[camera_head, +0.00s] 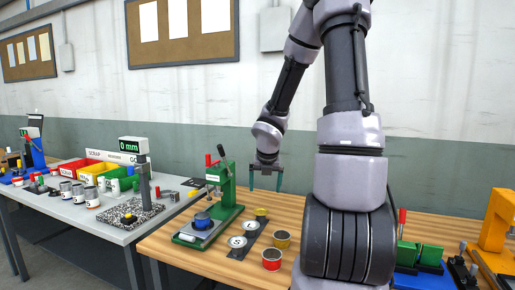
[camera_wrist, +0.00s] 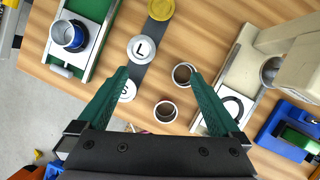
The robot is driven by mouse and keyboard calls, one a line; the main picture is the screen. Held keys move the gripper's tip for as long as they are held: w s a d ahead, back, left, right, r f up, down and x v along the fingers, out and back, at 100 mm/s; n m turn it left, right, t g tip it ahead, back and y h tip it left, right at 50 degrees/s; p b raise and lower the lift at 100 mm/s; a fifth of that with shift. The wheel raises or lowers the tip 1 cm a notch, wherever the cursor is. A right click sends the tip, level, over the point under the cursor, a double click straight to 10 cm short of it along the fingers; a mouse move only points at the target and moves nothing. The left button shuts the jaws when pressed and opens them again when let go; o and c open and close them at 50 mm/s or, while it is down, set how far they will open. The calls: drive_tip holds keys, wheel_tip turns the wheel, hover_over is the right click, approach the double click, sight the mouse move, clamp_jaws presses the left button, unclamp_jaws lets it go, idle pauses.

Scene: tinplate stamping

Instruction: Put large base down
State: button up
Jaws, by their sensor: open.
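My gripper (camera_head: 265,187) is open and hangs above the wooden bench, with nothing between its green fingers; it also shows in the wrist view (camera_wrist: 159,71). Below it a dark strip (camera_wrist: 131,75) lies on the bench. A round gold disc (camera_wrist: 161,9), perhaps the large base, lies at one end of the strip; it also shows in the head view (camera_head: 261,212). The gripper touches none of these.
Two open tins stand right of the strip, one yellow (camera_head: 282,239) and one red (camera_head: 271,260). A green press (camera_head: 222,192) with a blue round piece (camera_head: 202,220) stands left. An orange machine (camera_head: 497,235) is at far right. A grey table (camera_head: 100,225) stands left.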

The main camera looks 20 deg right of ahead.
drive_tip(key=s+a+r+m+h, duration=0.1)
drive_tip(key=s+r+m, duration=0.3)
drive_tip(key=r+m, duration=0.4)
drive_tip(key=s+a+r+m+h, duration=0.15)
drive_tip(key=s+r+m, duration=0.35)
drive_tip(key=m, duration=0.5)
drive_tip(key=s+a+r+m+t+y, duration=0.2)
drive_tip(key=s+a+r+m+y, duration=0.4)
drive_tip(key=m, duration=1.1)
drive_tip(key=s+a+r, duration=0.3)
drive_tip(key=s+r, duration=0.1)
drive_tip(key=s, duration=0.1)
drive_tip(key=shift+s+r+t, duration=0.15)
drive_tip(key=shift+r+t, duration=0.05)
drive_tip(key=shift+t, duration=0.1)
